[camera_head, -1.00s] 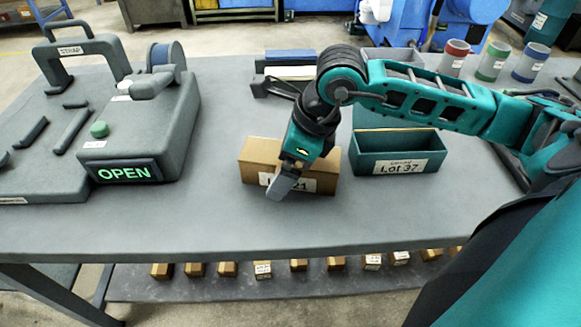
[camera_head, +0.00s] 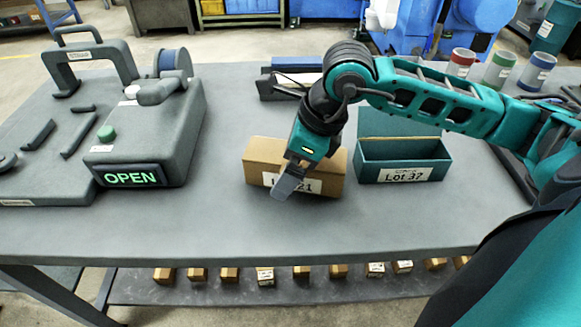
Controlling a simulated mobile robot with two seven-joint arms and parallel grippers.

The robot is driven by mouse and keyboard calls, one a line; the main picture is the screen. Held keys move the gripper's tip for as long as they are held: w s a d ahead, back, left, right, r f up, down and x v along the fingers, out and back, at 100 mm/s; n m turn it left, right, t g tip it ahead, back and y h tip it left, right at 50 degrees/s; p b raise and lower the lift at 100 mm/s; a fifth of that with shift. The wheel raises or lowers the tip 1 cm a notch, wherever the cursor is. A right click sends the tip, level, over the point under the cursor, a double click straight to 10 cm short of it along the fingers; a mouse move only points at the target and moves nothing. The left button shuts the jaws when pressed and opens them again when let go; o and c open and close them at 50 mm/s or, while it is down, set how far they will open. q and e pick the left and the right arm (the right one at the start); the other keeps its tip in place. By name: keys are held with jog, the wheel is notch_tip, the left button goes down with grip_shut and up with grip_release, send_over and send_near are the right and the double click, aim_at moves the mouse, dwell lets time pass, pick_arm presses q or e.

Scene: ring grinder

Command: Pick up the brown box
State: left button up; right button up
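The brown box (camera_head: 264,160) sits on the grey table near the middle, with a white label on its front ending in "21". My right gripper (camera_head: 286,188) comes in from the right and points down over the box. Its fingers cover part of the box's front face and label. From this view I cannot tell whether the fingers are apart or closed, or whether they touch the box. My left gripper is not in view.
A teal open box (camera_head: 403,172) labelled "Lot 37" stands just right of the brown box. A grey machine (camera_head: 150,130) showing "OPEN" stands at the left. Coloured cups (camera_head: 497,68) stand at the back right. The table front (camera_head: 230,225) is clear.

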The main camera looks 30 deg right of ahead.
notch_tip(320, 180, up, 18)
jog(key=p, duration=0.2)
jog(key=shift+r+p, duration=0.2)
jog(key=shift+p, duration=0.2)
dwell(0.4)
